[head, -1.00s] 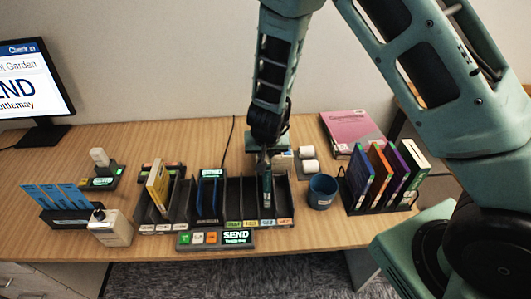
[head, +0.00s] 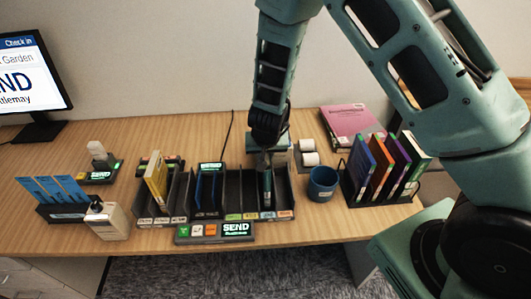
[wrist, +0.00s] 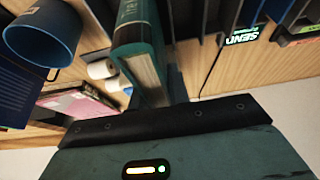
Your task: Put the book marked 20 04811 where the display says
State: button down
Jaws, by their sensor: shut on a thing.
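My gripper (head: 266,160) is shut on a teal book (head: 266,188). The book stands upright in a right-hand slot of the black sorter rack (head: 232,205). In the wrist view the same teal book (wrist: 139,40) juts out from my gripper (wrist: 160,108), between dark dividers. Its number cannot be read here. A small display (head: 236,230) at the rack's front reads SEND, with a smaller line I cannot read. The monitor (head: 25,75) at the left shows Check in, Garden, ND and "ttlemay", partly cut off.
A blue mug (head: 322,184) stands just right of the rack. Beyond it, a holder (head: 408,198) carries several upright books. A yellow book (head: 156,180) stands in a left slot. A pink book (head: 350,125) lies behind. Blue cards (head: 65,190) and a white bottle (head: 107,222) are at left.

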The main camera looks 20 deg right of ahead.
jog(key=shift+f+b, duration=0.3)
jog(key=shift+f, duration=0.15)
jog(key=c, duration=1.3)
grip_release()
jog(key=shift+o, duration=0.2)
jog(key=p+v, duration=0.8)
jog(key=v, duration=0.9)
jog(key=shift+r, duration=0.25)
jog(key=shift+s, duration=0.1)
jog(key=s+a+r+n+g+y+b, duration=0.1)
jog(key=s+a+n+g+y+b, duration=0.3)
jog(key=s+a, duration=0.6)
jog(key=s+d+r+n+h+b, duration=0.1)
jog(key=s+d+n+b, duration=0.1)
jog(key=s, duration=0.5)
jog(key=s+d+r+n+h+b, duration=0.1)
jog(key=s+r+n+b, duration=0.1)
jog(key=s+n, duration=0.3)
jog(key=shift+s+d+b, duration=0.4)
jog(key=shift+s+b, duration=0.45)
jog(key=shift+s, duration=0.05)
